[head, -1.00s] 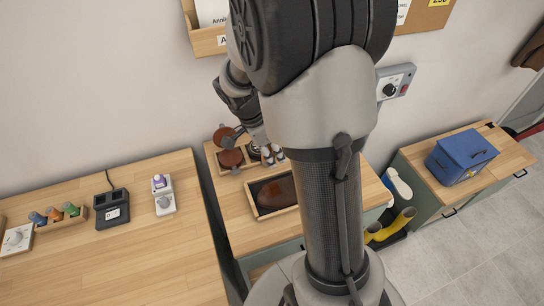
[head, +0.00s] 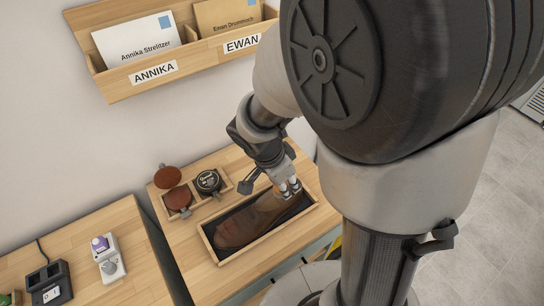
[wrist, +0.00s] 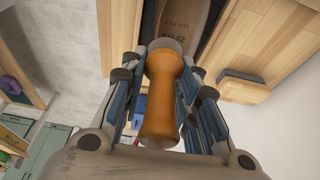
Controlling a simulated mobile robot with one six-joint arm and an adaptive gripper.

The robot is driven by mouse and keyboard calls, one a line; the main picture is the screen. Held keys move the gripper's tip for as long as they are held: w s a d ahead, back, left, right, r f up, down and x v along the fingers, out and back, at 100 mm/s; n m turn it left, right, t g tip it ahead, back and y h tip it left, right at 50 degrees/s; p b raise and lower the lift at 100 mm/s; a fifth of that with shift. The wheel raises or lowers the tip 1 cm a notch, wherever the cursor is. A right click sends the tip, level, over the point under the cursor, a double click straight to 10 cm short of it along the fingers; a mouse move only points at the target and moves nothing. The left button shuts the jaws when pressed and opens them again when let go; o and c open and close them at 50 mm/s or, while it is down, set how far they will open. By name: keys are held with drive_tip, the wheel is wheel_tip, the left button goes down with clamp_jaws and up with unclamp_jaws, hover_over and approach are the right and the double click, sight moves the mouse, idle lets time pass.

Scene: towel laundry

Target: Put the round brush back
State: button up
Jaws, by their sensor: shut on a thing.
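My gripper (head: 287,188) is shut on an orange-brown waisted wooden piece, which looks like the handle of the round brush (wrist: 160,100). In the wrist view it stands between my fingers (wrist: 163,110); its bristles cannot be made out. In the head view my gripper is over the right end of a brown shoe (head: 240,224), which lies in a dark-lined wooden tray (head: 208,245). Whether the brush touches the shoe cannot be told. Behind the tray, a small wooden holder (head: 226,184) has a black labelled tin (head: 208,181) and a reddish-brown round piece (head: 178,198).
Another reddish-brown round piece (head: 167,177) is at the holder's back left. A wall rack (head: 180,62) with envelopes hangs above. The left table (head: 110,225) carries a charger (head: 48,282) and a dial device (head: 111,262). My arm blocks the right side.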

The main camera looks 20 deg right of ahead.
drive_tip(key=shift+w, duration=0.2)
hover_over(252, 165)
drive_tip(key=a, duration=0.1)
drive_tip(key=f, duration=0.2)
drive_tip(key=f+b, duration=0.1)
drive_tip(key=f, duration=0.3)
drive_tip(key=shift+s+f+b, duration=0.2)
drive_tip(key=shift+s+b, duration=0.05)
drive_tip(key=shift+b, duration=0.05)
wheel_tip(252, 165, down, 5)
drive_tip(key=shift+r+b, duration=0.1)
drive_tip(key=shift+b, duration=0.45)
drive_tip(key=shift+w+f, duration=0.25)
drive_tip(key=shift+r, duration=0.1)
drive_tip(key=shift+b, duration=0.3)
drive_tip(key=o, duration=1.1)
drive_tip(key=shift+c, duration=0.2)
